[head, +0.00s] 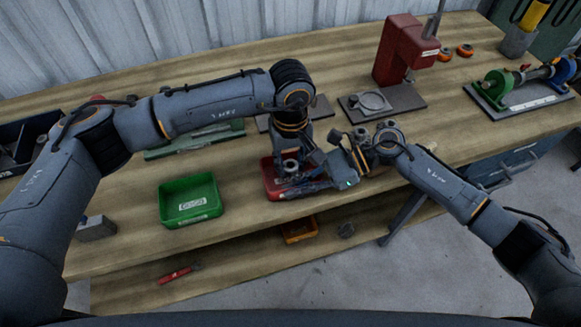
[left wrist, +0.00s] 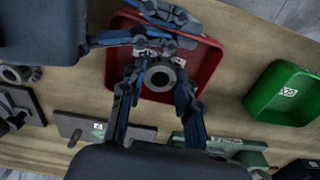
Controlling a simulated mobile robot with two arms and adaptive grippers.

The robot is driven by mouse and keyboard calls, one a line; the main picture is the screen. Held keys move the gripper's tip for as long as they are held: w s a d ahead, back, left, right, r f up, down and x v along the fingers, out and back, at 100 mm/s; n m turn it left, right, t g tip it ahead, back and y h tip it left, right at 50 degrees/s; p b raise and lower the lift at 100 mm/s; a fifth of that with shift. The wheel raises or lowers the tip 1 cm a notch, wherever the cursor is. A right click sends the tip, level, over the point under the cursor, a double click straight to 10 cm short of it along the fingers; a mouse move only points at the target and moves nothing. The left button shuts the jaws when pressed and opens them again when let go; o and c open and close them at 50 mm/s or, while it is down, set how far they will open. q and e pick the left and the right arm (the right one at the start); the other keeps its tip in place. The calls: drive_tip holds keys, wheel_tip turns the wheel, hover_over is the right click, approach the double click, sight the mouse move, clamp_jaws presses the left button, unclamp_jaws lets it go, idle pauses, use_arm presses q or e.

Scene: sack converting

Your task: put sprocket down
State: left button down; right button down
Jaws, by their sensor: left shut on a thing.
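My left gripper (left wrist: 158,92) is shut on the grey sprocket (left wrist: 160,75), whose round hub with a dark hole shows between the fingers in the left wrist view. The sprocket also shows in the head view (head: 290,164). It is over the red tray (left wrist: 207,66); whether it touches the tray floor I cannot tell. The red tray is partly hidden by both grippers in the head view (head: 268,178). My right gripper (left wrist: 165,28) reaches across the same tray, close beside the left one. Its fingers overlap the tray, and their opening is unclear.
A green tray (head: 190,200) stands left of the red tray, with bare bench between. A red press (head: 405,50) and a green-ended fixture (head: 520,88) stand at the right. An orange bin (head: 299,231) is on the shelf below.

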use_arm(q)
drive_tip(key=shift+f, duration=1.3)
drive_tip(key=shift+f, duration=0.1)
drive_tip(key=c, duration=1)
unclamp_jaws()
drive_tip(key=shift+o, duration=0.2)
wheel_tip(320, 180, up, 12)
use_arm(e)
drive_tip(key=c, duration=1.4)
unclamp_jaws()
drive_tip(key=shift+c, duration=0.2)
